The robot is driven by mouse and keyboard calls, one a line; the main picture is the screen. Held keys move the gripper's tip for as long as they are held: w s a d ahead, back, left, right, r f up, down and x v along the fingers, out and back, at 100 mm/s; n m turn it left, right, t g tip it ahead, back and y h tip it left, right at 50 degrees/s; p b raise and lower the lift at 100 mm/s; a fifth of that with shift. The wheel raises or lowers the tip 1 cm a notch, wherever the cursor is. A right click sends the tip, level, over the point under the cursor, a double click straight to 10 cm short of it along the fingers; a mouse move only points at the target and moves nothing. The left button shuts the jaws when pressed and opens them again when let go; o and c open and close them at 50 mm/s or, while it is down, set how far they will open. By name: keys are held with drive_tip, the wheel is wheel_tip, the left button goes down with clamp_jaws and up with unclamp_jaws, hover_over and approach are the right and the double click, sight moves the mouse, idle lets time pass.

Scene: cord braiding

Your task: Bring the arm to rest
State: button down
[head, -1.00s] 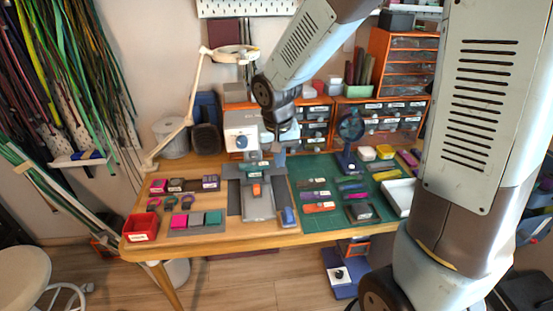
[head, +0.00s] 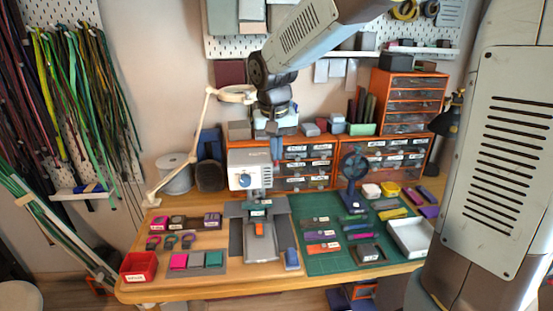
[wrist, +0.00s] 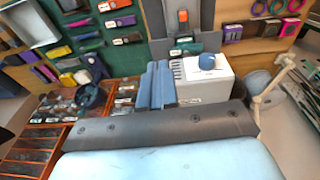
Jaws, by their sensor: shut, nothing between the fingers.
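My arm reaches in from the upper right of the head view. My gripper (head: 277,150) points down in front of the orange drawer units, just above and behind the white machine (head: 249,170). Its blue fingers are together with nothing between them. In the wrist view the two blue fingers (wrist: 156,84) lie side by side, and the white machine (wrist: 205,82) with its blue knob is beside them. I cannot tell the exact gap between fingers and machine.
A cream lamp (head: 205,105) stands left of the arm. A red bin (head: 138,266) sits at front left. A pegboard shelf (head: 350,53) hangs behind the arm.

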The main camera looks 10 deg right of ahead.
drive_tip(key=shift+d, duration=0.1)
drive_tip(key=s+d+r+t, duration=0.2)
drive_tip(key=s+d+r, duration=0.1)
drive_tip(key=s+d, duration=0.5)
drive_tip(key=s+d+r+t, duration=0.1)
drive_tip(key=s+d+r, duration=0.2)
drive_tip(key=s+d, duration=0.6)
drive_tip(key=s, duration=0.3)
drive_tip(key=shift+s+r+t+y, duration=0.2)
drive_tip(key=shift+t+y, duration=0.1)
drive_tip(key=shift+t, duration=0.1)
drive_tip(key=c, duration=1.8)
unclamp_jaws()
drive_tip(key=shift+c, duration=0.2)
